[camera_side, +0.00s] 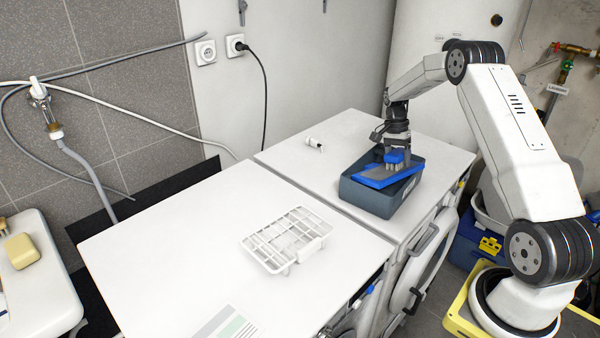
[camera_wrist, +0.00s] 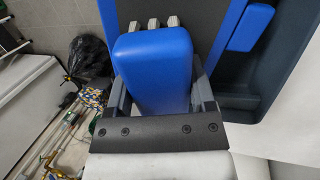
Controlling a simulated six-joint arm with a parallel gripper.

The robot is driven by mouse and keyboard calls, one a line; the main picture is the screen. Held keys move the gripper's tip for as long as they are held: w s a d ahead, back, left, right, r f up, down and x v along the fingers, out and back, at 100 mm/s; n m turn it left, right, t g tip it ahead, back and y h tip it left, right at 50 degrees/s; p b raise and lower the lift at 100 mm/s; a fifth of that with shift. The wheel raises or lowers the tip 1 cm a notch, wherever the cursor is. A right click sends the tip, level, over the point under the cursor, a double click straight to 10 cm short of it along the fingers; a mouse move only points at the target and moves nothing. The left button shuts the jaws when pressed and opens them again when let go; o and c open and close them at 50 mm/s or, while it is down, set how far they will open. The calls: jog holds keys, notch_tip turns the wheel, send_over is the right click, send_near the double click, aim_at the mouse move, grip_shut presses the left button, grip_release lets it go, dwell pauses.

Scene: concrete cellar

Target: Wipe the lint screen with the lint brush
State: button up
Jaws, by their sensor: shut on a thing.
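The lint screen (camera_side: 287,238), a white gridded frame, lies flat on the white top of the left machine. My gripper (camera_side: 397,153) is well to its right, low over a dark grey-blue bin on the other machine. It is shut on a blue block, which I take for the lint brush (camera_side: 393,159). In the wrist view the blue brush (camera_wrist: 155,65) sits between the fingers of my gripper (camera_wrist: 160,92), with a few pale tufts showing at its far end. Whether the tufts touch anything is hidden.
The bin (camera_side: 372,199) holds a flat blue-and-dark piece (camera_side: 374,181) under the brush. A small white item (camera_side: 314,144) lies behind it to the left. A printed sheet (camera_side: 228,325) lies at the front edge. The left machine's top (camera_side: 170,235) is otherwise mostly clear.

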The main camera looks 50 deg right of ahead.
aim_at(370, 176)
jog(key=shift+d, duration=0.1)
dwell(0.4)
jog(key=shift+r, duration=0.1)
jog(key=shift+w+a, duration=0.2)
jog(key=shift+a, duration=0.7)
jog(key=shift+w+a, duration=0.15)
jog(key=shift+a, duration=0.75)
jog(key=shift+a, duration=0.1)
jog(key=shift+w+a, duration=0.15)
jog(key=shift+a, duration=0.75)
jog(key=shift+w+a, duration=0.15)
jog(key=shift+a, duration=0.7)
jog(key=shift+w+a+r, duration=0.1)
jog(key=shift+w+a, duration=0.1)
jog(key=shift+a, duration=0.7)
jog(key=shift+w+a, duration=0.15)
jog(key=shift+a, duration=0.75)
jog(key=shift+w, duration=0.15)
jog(key=shift+w+d, duration=0.15)
jog(key=shift+w, duration=0.2)
